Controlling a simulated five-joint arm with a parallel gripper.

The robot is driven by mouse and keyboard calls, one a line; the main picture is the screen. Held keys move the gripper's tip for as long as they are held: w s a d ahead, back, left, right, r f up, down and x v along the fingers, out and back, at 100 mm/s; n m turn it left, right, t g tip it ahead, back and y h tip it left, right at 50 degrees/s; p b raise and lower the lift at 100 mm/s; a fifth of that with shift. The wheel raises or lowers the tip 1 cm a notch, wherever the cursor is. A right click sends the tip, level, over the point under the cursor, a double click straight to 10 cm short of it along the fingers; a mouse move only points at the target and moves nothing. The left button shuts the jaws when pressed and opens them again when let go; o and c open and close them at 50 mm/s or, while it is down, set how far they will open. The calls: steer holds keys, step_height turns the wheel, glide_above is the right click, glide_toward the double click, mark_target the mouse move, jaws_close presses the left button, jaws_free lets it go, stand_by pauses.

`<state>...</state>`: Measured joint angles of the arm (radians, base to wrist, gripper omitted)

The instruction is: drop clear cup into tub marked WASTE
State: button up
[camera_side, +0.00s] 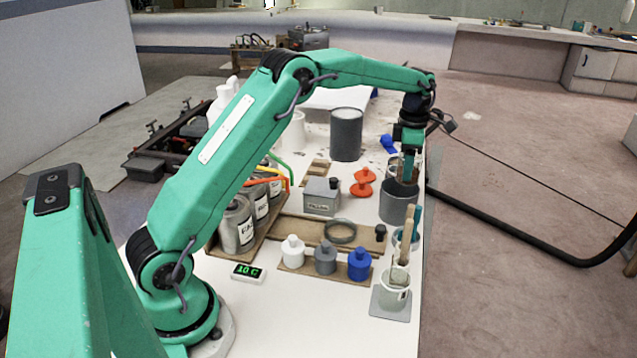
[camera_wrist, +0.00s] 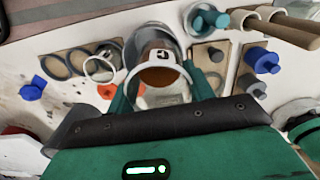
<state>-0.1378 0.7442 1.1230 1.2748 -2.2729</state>
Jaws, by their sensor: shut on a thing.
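My gripper (camera_side: 408,168) points down at the right edge of the bench, shut on a clear cup (camera_side: 403,172) with brown contents. In the wrist view the clear cup (camera_wrist: 152,38) sits between my green fingertips (camera_wrist: 155,92), its brown inside showing. A grey tub (camera_side: 398,207) stands directly below the cup in the side view, and the cup's bottom is at or just above its rim; I cannot tell if it is inside. No WASTE marking is readable on this tub. A larger dark grey tub (camera_side: 346,136) stands further back, also without readable marking.
A brush pot (camera_side: 394,294) with wooden handles stands in front of the grey tub. White, grey and blue bottles (camera_side: 325,262) stand on a board. A labelled grey box (camera_side: 322,197), red pieces (camera_side: 363,182) and several tins (camera_side: 237,226) stand left. Open floor lies right of the bench.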

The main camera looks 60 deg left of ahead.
steer(key=o, duration=1.1)
step_height(320, 180, up, 8)
steer(key=shift+f, duration=0.1)
stand_by(0.5)
